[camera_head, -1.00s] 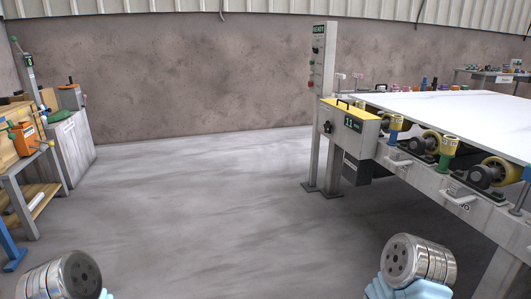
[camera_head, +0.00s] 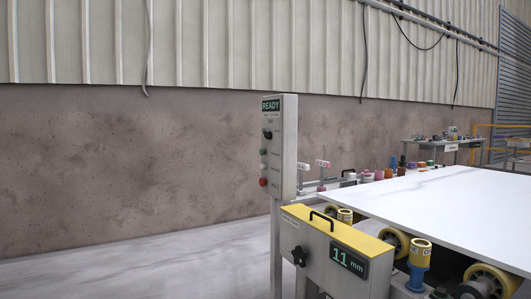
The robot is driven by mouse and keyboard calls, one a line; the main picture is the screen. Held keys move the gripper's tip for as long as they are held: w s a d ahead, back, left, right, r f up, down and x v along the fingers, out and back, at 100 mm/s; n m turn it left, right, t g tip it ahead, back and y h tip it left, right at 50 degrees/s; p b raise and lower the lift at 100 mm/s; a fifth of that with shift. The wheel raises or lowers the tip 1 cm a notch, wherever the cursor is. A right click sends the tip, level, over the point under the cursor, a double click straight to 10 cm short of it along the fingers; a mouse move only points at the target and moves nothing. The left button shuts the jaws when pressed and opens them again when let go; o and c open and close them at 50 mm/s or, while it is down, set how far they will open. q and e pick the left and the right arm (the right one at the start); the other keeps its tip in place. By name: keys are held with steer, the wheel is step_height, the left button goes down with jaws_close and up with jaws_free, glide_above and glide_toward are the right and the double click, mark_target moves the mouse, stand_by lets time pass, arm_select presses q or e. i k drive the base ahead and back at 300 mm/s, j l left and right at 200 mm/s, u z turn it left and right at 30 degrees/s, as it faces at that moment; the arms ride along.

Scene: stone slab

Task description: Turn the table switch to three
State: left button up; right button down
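A grey control panel (camera_head: 286,150) stands on a post left of the roller table. It carries a green "READY" display, a black rotary switch (camera_head: 267,135), a green button (camera_head: 264,152) and a red button (camera_head: 263,182). The labels beside them are too small to read. Below it, a yellow-topped box (camera_head: 325,257) at the table's corner has a black star knob (camera_head: 299,256) and a display (camera_head: 348,260) reading "11 mm". Which number any switch points to cannot be read. Neither of my grippers is in view now.
A large white slab (camera_head: 450,215) lies on the table at right, above yellow rollers (camera_head: 395,242). Small coloured items (camera_head: 380,174) line the table's far side. A side bench (camera_head: 442,145) stands at the back right. The floor (camera_head: 150,270) at left is clear.

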mark_target(268, 135)
steer(key=i, duration=0.15)
steer(key=i+j+z, duration=0.1)
steer(key=z, duration=0.5)
steer(key=i+j+z, duration=0.2)
steer(key=j, duration=0.15)
steer(key=i+j+z, duration=0.15)
steer(key=j, duration=0.2)
steer(key=i+j+z, duration=0.2)
steer(key=j, duration=0.2)
steer(key=j+z, duration=0.15)
steer(key=j, duration=0.25)
